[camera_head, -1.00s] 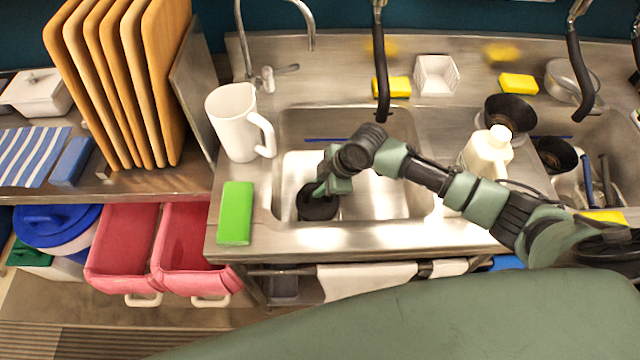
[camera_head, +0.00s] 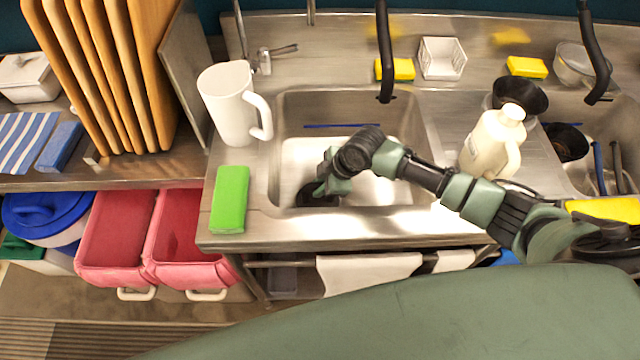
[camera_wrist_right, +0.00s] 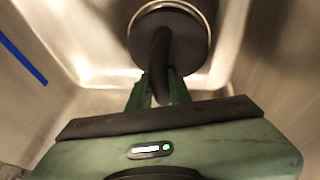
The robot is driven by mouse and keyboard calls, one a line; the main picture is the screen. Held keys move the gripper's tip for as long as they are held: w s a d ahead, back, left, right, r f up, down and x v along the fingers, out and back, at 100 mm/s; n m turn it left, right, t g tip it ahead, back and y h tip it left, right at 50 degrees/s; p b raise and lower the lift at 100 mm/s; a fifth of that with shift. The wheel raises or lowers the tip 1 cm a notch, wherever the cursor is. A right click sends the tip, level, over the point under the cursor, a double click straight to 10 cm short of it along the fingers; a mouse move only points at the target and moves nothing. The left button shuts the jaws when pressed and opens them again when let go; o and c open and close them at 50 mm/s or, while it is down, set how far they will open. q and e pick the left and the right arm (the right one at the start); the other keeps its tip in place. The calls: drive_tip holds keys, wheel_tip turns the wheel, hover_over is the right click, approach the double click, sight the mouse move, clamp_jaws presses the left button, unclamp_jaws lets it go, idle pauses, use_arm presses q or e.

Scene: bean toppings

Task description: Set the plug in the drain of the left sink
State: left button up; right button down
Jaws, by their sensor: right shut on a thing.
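The left sink (camera_head: 405,115) is a steel basin with a bright floor. My right gripper (camera_head: 322,189) reaches down into its front left part. The plug (camera_head: 308,197) is a round black disc below the fingers, partly hidden by them and the sink's front edge. In the right wrist view, the green fingers (camera_wrist_right: 158,92) are shut on the upright dark handle of the plug (camera_wrist_right: 192,45). A shiny ring shows around the far side of the disc. I cannot tell whether the plug sits in the drain or above it. My left gripper is not in view.
A white pitcher (camera_head: 232,110) and a green sponge (camera_head: 230,198) stand left of the sink. A cream jug (camera_head: 490,140) stands right of it. A black faucet spout (camera_head: 382,50) hangs over the back edge. A blue strip (camera_head: 340,126) marks the back wall.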

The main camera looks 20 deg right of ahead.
drive_tip(key=shift+f, duration=0.4)
idle(0.4)
drive_tip(key=c, duration=1.2)
unclamp_jaws()
drive_tip(key=v, duration=0.7)
drive_tip(key=shift+s+r+b, duration=0.15)
drive_tip(key=shift+r+b, duration=0.2)
drive_tip(key=shift+b, duration=0.1)
drive_tip(key=shift+d, duration=0.15)
